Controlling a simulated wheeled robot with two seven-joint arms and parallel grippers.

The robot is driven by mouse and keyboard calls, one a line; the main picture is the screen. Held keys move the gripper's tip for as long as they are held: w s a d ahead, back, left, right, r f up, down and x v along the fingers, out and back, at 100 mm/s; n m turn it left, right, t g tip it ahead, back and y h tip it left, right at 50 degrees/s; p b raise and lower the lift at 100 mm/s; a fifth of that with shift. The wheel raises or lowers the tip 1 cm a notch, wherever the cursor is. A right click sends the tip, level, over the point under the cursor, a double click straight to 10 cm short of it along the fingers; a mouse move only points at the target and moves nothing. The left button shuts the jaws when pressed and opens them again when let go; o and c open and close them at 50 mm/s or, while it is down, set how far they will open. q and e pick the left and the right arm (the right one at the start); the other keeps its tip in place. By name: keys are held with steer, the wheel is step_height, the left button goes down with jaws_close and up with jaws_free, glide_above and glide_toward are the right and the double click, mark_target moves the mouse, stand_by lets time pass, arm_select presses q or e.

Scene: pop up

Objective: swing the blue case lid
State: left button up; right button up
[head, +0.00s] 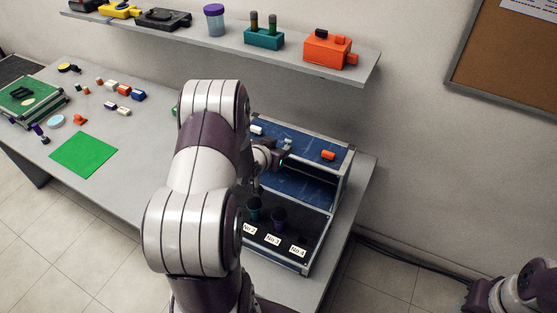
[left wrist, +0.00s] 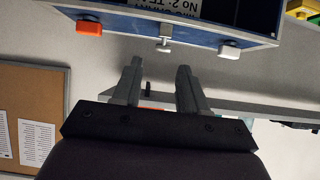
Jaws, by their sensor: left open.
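The blue case (head: 312,193) stands on the table's right part, with a dark front section bearing white number labels. Its blue lid panel (head: 333,144) carries an orange piece (head: 328,155), a small silver piece and a white piece. In the left wrist view, the case's blue edge (left wrist: 200,37) crosses the top, with the orange block (left wrist: 89,28), a silver catch (left wrist: 164,38) and a white block (left wrist: 229,50). My left gripper (head: 284,160) is at the lid; in the left wrist view (left wrist: 158,75) its fingers are apart and empty, just short of the edge. My arm hides the case's left side.
Two dark cups (head: 279,215) stand in the case's front section. A wall shelf (head: 340,70) with an orange box (head: 327,48) runs behind. A green mat (head: 84,155) and several small parts lie on the table's left. My right arm's links show at lower right.

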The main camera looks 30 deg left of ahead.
mark_target(288, 141)
arm_select(q)
steer(key=b+x, duration=0.5)
steer(key=x, duration=0.3)
steer(key=shift+s+a, duration=0.1)
steer(key=shift+a, duration=0.2)
steer(key=shift+c, duration=1.2)
steer(key=c, duration=0.4)
steer(key=s, duration=0.2)
steer(key=s+p, duration=0.1)
steer(key=s, duration=0.4)
steer(key=shift+s+d+f+p, duration=0.15)
steer(key=shift+s+d+p, duration=0.05)
steer(key=shift+d+p, duration=0.2)
steer(key=shift+c, duration=0.2)
arm_select(e)
steer(key=f, duration=0.3)
steer(key=shift+a+f, duration=0.1)
steer(key=shift+a, duration=0.3)
